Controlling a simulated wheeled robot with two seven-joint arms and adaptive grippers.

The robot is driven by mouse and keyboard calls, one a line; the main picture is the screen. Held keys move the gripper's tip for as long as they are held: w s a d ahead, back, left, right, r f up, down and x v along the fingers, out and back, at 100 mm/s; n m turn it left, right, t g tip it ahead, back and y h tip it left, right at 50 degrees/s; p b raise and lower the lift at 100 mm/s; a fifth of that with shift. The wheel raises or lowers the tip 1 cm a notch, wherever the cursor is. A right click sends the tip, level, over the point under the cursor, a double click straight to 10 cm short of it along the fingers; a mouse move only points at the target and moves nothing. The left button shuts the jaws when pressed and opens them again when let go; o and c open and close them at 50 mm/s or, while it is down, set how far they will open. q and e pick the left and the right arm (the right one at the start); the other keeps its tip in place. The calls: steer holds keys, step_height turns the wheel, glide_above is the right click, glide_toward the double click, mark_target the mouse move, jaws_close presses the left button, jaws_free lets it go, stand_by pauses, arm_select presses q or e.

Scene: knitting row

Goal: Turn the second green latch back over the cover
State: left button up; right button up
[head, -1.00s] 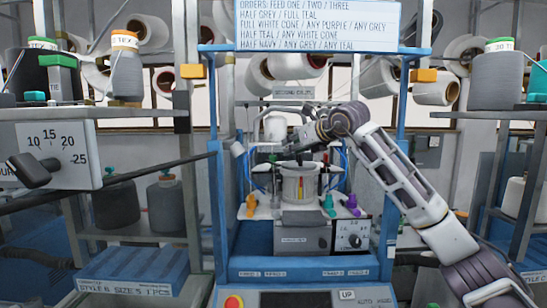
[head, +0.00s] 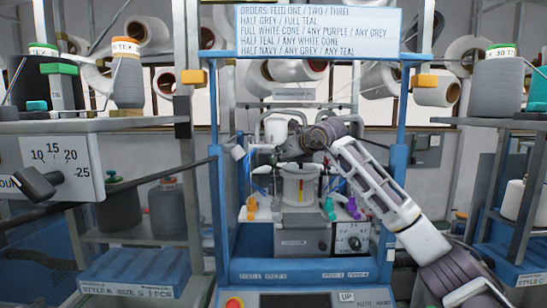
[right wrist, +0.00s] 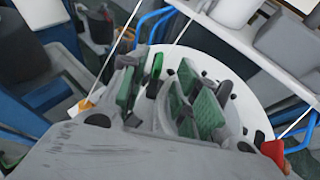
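My right gripper (right wrist: 160,95) is over the edge of this disc, with green-padded fingers apart. A small green piece (right wrist: 157,65), which looks like a latch, shows between the fingers; contact cannot be told. A red piece (right wrist: 273,150) sits at the disc's right edge. The fingers hide part of the disc. My left gripper is not in view.
Blue posts (head: 400,150) stand on both sides of the machine. Orange, teal and purple pieces (head: 351,207) stand around the head. A dark rod (head: 120,188) crosses from the left. Shelves with yarn cones (head: 497,80) flank the frame.

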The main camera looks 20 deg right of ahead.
mark_target(274, 165)
steer(key=shift+p+x, duration=0.9)
steer(key=shift+x, duration=2.4)
steer(key=shift+c, duration=0.3)
jaws_close()
